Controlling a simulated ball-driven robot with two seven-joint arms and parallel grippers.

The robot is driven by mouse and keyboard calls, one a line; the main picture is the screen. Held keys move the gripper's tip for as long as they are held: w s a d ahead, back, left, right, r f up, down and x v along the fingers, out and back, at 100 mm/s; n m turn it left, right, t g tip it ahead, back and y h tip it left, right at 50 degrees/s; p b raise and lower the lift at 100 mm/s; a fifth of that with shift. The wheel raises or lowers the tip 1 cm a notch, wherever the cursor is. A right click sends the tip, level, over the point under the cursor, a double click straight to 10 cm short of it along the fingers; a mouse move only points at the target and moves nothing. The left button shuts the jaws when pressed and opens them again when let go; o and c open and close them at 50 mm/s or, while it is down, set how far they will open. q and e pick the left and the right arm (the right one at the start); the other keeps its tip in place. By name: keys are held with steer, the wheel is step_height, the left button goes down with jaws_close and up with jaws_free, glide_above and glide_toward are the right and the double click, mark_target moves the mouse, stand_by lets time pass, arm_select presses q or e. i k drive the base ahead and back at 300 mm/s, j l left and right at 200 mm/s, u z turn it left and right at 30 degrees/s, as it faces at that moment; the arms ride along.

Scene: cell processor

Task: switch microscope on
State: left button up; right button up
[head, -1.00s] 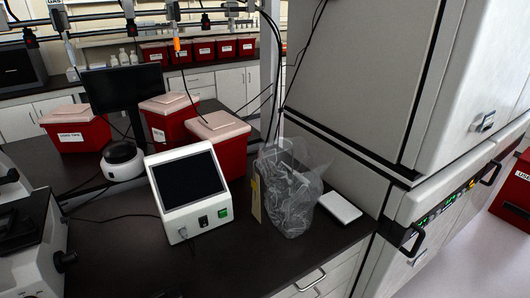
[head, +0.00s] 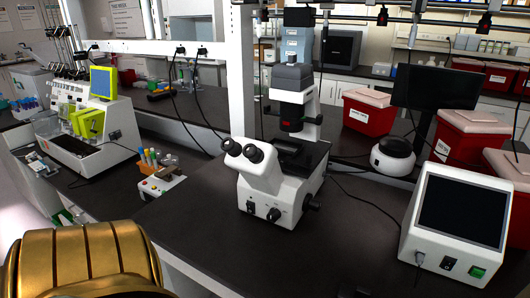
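The white microscope (head: 268,185) stands upright on the dark bench near the middle of the head view. Its two black eyepieces (head: 242,150) face left and towards me. A small dark switch-like part (head: 250,207) and a round black knob (head: 274,214) show low on its front, too small to read. Another black knob (head: 312,202) is on its right side. A white control box (head: 412,215) with a dark screen stands to the right. It has a green switch (head: 477,271) and a black one (head: 448,262). Neither gripper is in view.
A gold part of mine fills the bottom left corner. A white post (head: 244,70) rises behind the microscope. A small rack with tubes (head: 160,180) and a yellow-green machine (head: 90,120) are at left. Red bins (head: 368,110) stand behind. The bench before the microscope is clear.

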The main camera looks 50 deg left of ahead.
mark_target(250, 208)
steer(key=u, duration=1.55)
